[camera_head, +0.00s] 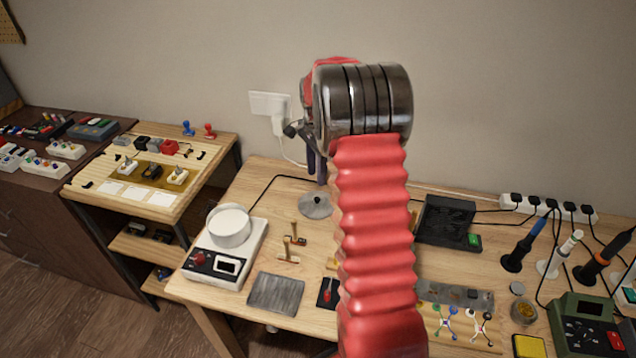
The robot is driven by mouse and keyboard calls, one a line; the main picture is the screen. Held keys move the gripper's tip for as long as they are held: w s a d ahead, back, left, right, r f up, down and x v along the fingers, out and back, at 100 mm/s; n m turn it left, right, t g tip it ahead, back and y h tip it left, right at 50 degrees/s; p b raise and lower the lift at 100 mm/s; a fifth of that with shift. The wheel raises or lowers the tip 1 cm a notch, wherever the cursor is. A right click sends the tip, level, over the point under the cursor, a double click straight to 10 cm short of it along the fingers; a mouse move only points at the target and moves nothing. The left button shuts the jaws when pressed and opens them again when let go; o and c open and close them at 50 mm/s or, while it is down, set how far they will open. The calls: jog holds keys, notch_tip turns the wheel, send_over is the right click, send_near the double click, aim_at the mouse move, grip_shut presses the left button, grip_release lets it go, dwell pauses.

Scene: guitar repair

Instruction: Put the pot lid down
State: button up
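A round grey metal disc with a small raised middle, which looks like the pot lid (316,206), is at the back of the wooden workbench, left of my arm. I cannot tell whether it rests on the bench or is just above it. The dark fingers of my gripper (318,178) point down over its middle, close together. My red arm and its metal joint hide the rest of the gripper, so its grip on the lid is unclear. A white round pot (229,226) sits on a white unit with a red knob at the bench's left.
Small brass-coloured parts (289,249) and a grey plate (275,293) lie before the disc. A black box (445,221), soldering tools (521,249) and a power strip (548,209) are to the right. A wall socket with a plug (270,105) is behind.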

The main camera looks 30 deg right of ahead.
notch_tip(320, 180, up, 2)
jog(key=shift+r, duration=0.25)
jog(key=shift+r, duration=0.1)
dwell(0.4)
jog(key=s+a+r+n+t, duration=0.1)
jog(key=s+a+r+n, duration=0.3)
jog(key=s+a+r, duration=0.3)
jog(key=s+a+r+n+t, duration=0.2)
jog(key=s+a+r+n, duration=0.25)
jog(key=a+r, duration=0.45)
jog(key=s+a+n+t, duration=0.1)
jog(key=s+a+n, duration=0.4)
jog(key=s, duration=0.3)
jog(key=s+a+f+n+t, duration=0.1)
jog(key=s+a+n, duration=0.4)
jog(key=s, duration=0.4)
jog(key=shift+s+a+t, duration=0.15)
jog(key=shift+a+t, duration=0.15)
jog(key=shift+a, duration=0.55)
